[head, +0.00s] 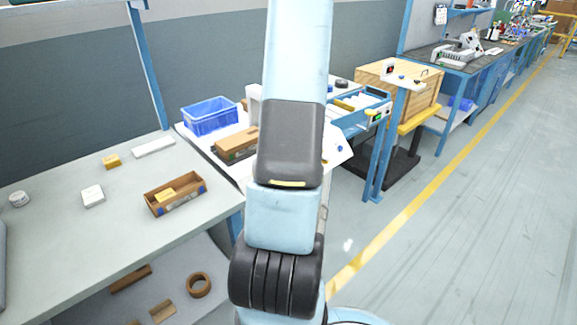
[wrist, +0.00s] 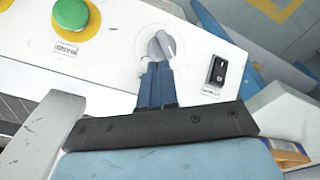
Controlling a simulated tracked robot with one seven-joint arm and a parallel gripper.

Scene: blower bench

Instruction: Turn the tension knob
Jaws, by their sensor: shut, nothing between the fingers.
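A grey knob (wrist: 162,45) with a raised grip sits on a white panel (wrist: 117,62) in the wrist view. My gripper (wrist: 157,66) is shut, with its narrow blue fingers together and nothing between them. The fingertips are right at the knob's near edge and overlap it in the picture; I cannot tell whether they touch it. In the head view my arm stands across the middle, and my gripper is not visible there. I cannot make out the knob in the head view.
A green push button (wrist: 70,14) in a yellow collar is left of the knob, and a black rocker switch (wrist: 217,70) is right of it. The head view shows a blue crate (head: 210,116), a wooden tray (head: 176,196) on the left bench, and open floor at right.

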